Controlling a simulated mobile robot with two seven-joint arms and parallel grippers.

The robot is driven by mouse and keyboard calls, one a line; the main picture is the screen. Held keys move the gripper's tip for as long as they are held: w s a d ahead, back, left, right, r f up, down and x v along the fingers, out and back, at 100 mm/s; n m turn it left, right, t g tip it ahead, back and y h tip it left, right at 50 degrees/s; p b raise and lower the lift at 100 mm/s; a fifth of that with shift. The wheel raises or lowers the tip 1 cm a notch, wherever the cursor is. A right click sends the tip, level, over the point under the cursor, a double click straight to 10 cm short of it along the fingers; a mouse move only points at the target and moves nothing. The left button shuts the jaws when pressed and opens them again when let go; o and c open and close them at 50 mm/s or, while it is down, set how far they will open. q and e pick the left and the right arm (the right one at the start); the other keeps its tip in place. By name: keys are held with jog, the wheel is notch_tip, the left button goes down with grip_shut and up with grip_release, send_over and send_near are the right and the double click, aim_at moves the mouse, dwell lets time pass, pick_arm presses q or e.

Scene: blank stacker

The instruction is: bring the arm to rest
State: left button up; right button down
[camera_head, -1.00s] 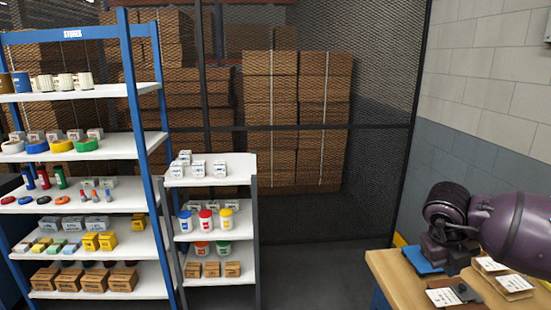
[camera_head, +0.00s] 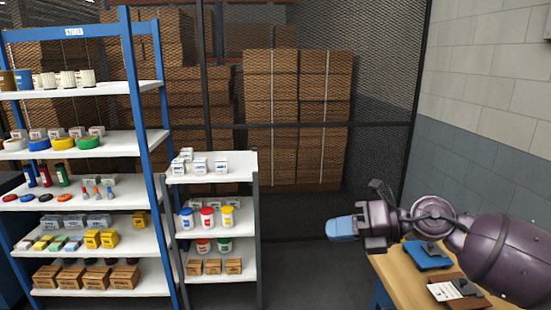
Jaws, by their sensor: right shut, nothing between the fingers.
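My right arm comes in from the right, its forearm and wrist purple. My right gripper (camera_head: 334,229) points left, with light blue fingers shut and empty. It is held up in front of the dark floor, left of the wooden table (camera_head: 396,276), and touches nothing that I can see. My left gripper is not in view.
A blue item (camera_head: 426,256) and a white card (camera_head: 446,291) lie on the table, partly beside my arm. A low white shelf unit (camera_head: 212,245) and a tall blue-framed rack (camera_head: 142,120) stand left, stocked with goods. Mesh fencing and stacked cartons (camera_head: 297,110) are behind.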

jog(key=d+f+m+t+h+b, duration=0.25)
jog(key=f+m+t, duration=0.35)
jog(key=m, duration=0.4)
jog(key=s+d+f+m+t+h+b, duration=0.1)
jog(key=d+f+m+t+h, duration=0.25)
jog(key=f+m, duration=0.55)
jog(key=d+f+m+t+h+b, duration=0.1)
jog(key=d+f+m+t+h, duration=0.25)
jog(key=f+m, duration=0.5)
jog(key=s+d+f+m+g+h+b, duration=0.2)
jog(key=s+f+m, duration=0.3)
jog(key=s+f, duration=0.6)
jog(key=s+d+f+m+g+h+b, duration=0.2)
jog(key=s+d+f+m+g+h, duration=0.1)
jog(key=s+f, duration=0.9)
jog(key=shift+d+f+m, duration=0.35)
jog(key=shift+d+m, duration=0.3)
jog(key=shift+m, duration=0.5)
